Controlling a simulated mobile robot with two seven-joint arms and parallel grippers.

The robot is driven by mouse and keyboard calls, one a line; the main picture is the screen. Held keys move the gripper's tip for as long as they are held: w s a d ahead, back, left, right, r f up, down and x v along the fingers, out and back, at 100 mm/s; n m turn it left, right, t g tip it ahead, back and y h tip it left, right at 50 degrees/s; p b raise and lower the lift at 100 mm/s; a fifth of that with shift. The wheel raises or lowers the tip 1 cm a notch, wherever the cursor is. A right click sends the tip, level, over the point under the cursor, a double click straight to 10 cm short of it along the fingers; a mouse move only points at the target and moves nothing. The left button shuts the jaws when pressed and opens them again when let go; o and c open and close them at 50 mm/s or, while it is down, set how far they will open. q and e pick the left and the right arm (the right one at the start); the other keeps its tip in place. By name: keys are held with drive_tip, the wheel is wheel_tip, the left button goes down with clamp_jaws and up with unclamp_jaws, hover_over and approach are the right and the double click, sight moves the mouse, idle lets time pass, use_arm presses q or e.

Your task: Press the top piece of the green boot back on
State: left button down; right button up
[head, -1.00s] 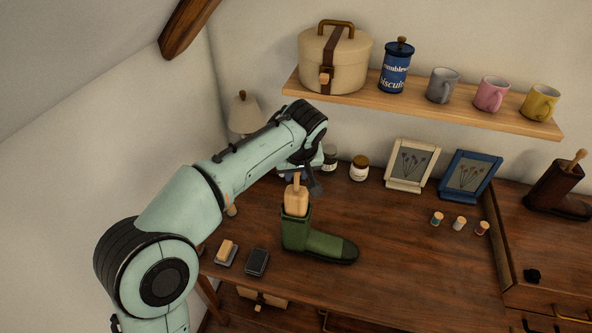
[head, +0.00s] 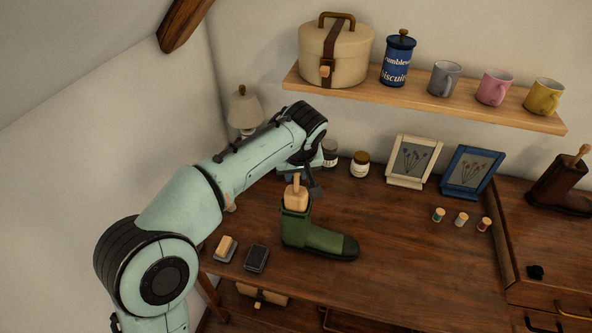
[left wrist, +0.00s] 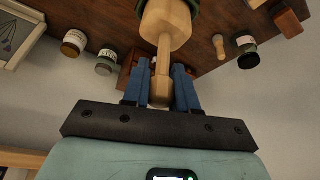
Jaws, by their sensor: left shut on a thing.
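The green boot (head: 315,240) stands upright on the wooden desk, toe to the right. A pale wooden piece (head: 296,200) with a thin handle sticks up out of its shaft; its lower part is hidden inside the boot. My left gripper (head: 303,181) is above the shaft, partly hidden by its own arm. In the left wrist view the blue fingers (left wrist: 159,85) are shut on the handle of the wooden piece (left wrist: 165,25), with the green boot's rim (left wrist: 197,8) beyond it. My right gripper is not in view.
A brush (head: 226,248) and a dark pad (head: 257,258) lie left of the boot. Jars (head: 360,165), frames (head: 413,163) and thread spools (head: 461,219) stand behind and right. A brown boot (head: 560,187) is at far right. A shelf (head: 420,100) hangs above. The desk right of the boot is clear.

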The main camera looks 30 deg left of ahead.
sight(296, 191)
use_arm(q)
drive_tip(key=shift+f, duration=0.15)
idle(0.3)
drive_tip(key=shift+f+b, duration=0.75)
drive_tip(key=shift+f, duration=0.2)
drive_tip(key=shift+f+b, duration=0.65)
drive_tip(key=shift+f, duration=0.4)
idle(0.4)
drive_tip(key=shift+f+b, duration=0.8)
drive_tip(key=shift+f, duration=0.55)
idle(1.2)
drive_tip(key=c, duration=0.8)
unclamp_jaws()
